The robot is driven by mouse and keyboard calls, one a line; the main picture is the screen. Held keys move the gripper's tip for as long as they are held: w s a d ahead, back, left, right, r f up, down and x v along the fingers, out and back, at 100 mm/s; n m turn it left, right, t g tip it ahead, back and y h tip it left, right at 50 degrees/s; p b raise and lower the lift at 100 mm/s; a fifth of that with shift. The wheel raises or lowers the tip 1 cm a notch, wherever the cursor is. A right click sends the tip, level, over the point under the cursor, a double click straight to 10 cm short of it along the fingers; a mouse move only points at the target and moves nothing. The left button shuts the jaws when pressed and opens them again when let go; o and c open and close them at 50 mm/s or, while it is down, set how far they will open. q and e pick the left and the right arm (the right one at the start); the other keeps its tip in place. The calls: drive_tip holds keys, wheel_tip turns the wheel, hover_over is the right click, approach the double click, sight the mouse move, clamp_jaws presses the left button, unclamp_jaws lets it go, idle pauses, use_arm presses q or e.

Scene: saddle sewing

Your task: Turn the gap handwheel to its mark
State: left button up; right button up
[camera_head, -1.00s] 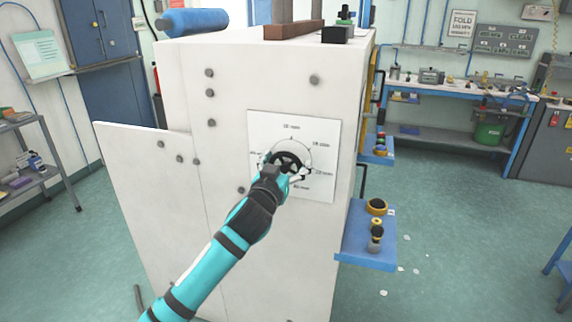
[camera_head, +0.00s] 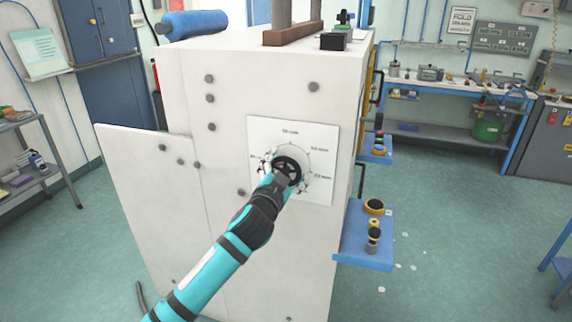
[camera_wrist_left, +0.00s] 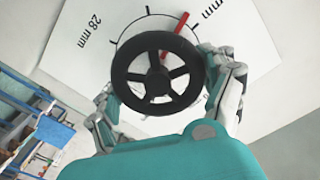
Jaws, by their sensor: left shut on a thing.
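The gap handwheel (camera_head: 287,170) is a black spoked wheel on a white dial plate (camera_head: 318,135) with mm labels, on the white machine's front. In the left wrist view the handwheel (camera_wrist_left: 157,72) fills the middle, with a red pointer (camera_wrist_left: 182,22) sticking out past its rim between dial ticks. A "28 mm" label (camera_wrist_left: 92,32) shows left of it. My left gripper (camera_head: 285,172) is shut on the handwheel; in the wrist view its fingers (camera_wrist_left: 165,90) grip the rim from both sides. Which mark is the target cannot be told. My right gripper is not in view.
The white machine body (camera_head: 262,250) stands in front of me. A blue side shelf (camera_head: 365,250) with small dark and yellow parts juts out at its right. A workbench (camera_head: 450,140) stands behind right. Open floor lies to both sides.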

use_arm(q)
drive_tip(key=shift+m+p, duration=0.55)
drive_tip(key=shift+m, duration=0.95)
drive_tip(key=shift+f, duration=0.1)
drive_tip(key=o, duration=1)
drive_tip(key=shift+o, duration=0.2)
drive_tip(key=shift+s, duration=0.15)
drive_tip(key=v, duration=1.1)
drive_tip(key=shift+s, duration=0.35)
drive_tip(key=shift+a, duration=0.1)
